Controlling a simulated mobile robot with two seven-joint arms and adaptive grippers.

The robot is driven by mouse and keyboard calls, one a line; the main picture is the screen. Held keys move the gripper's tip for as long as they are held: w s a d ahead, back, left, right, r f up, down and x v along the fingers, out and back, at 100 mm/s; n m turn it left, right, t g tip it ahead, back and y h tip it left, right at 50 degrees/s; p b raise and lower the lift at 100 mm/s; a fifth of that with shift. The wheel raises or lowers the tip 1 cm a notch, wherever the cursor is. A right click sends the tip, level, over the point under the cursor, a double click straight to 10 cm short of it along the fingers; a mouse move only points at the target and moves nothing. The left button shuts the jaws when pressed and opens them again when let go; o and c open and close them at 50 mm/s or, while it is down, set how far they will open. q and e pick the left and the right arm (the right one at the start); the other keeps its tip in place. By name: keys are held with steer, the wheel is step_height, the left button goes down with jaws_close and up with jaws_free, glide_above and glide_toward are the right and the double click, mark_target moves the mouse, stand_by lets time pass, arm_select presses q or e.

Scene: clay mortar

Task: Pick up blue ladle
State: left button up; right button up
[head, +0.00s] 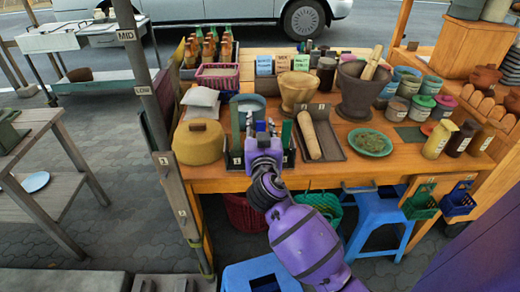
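My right gripper (261,124) reaches over the front edge of the wooden table, above a dark tray (291,158). I see it from behind; its fingertips look spread apart, and I see nothing held between them. A blue-grey rounded vessel (245,102) stands just behind the gripper, partly covered by it. I cannot make out a clear blue ladle; the hand hides part of the dark tray. Upright green pieces stand on both sides of the gripper. My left gripper is not in view.
An ochre lidded pot (200,142) stands left of the gripper. To the right are a tray with a rolling pin (309,135), a green plate (370,142) and several jars. Two mortars (296,92) (358,92) stand behind. A blue stool (378,214) is below the table.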

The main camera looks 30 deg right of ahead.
jaws_close()
step_height(320, 180, up, 9)
steer(key=shift+r+p, duration=0.2)
steer(key=shift+p, duration=0.4)
steer(key=shift+r, duration=0.35)
steer(key=shift+c, duration=1.8)
jaws_free()
jaws_close()
